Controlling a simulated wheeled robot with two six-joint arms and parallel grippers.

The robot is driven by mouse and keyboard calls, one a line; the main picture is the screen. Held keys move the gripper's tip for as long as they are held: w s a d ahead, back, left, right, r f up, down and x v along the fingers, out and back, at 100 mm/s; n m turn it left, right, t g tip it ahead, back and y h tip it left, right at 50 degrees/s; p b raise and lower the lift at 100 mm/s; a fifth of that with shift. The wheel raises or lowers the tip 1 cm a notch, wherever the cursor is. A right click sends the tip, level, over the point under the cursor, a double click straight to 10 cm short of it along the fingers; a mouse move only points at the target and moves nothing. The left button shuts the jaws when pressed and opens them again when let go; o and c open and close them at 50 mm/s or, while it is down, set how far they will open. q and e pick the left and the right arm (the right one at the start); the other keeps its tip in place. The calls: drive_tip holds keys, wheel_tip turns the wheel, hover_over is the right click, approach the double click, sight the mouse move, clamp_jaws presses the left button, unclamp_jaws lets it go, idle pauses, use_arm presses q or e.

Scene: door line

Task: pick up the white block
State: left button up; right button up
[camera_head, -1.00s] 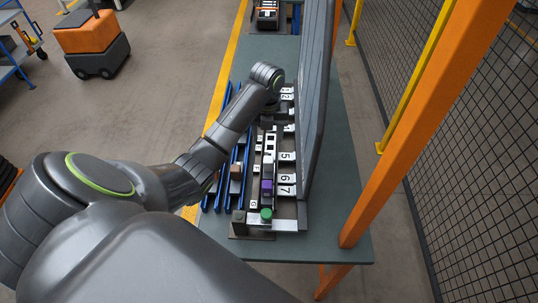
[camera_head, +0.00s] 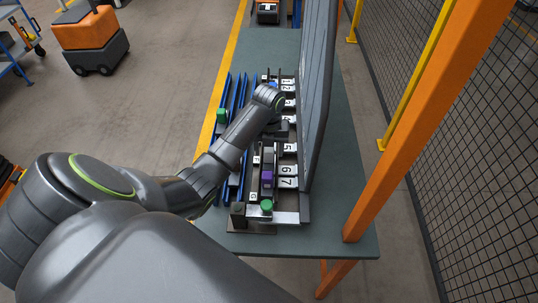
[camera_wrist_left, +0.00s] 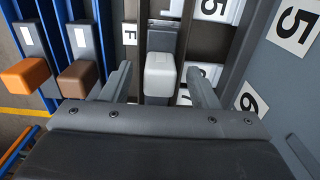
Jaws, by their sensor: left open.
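The white block (camera_wrist_left: 160,76) shows in the left wrist view, at the end of a grey holder in a dark channel next to the F label. My left gripper (camera_wrist_left: 159,84) is open, with one finger on each side of the block. Small gaps show between the fingers and the block. Whether the fingers reach down to its height is hard to tell. In the head view my left gripper (camera_head: 279,130) is over the rack beside the grey panel, and my arm hides the white block. My right gripper is not in view.
An orange block (camera_wrist_left: 27,77) and a brown block (camera_wrist_left: 80,78) sit to the left. In the head view a purple block (camera_head: 267,179), a green button (camera_head: 267,206) and a green block (camera_head: 221,115) show. The tall grey panel (camera_head: 316,95) stands close on the right.

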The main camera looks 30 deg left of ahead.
use_arm(q)
drive_tip(key=shift+f, duration=0.15)
drive_tip(key=shift+c, duration=0.2)
clamp_jaws()
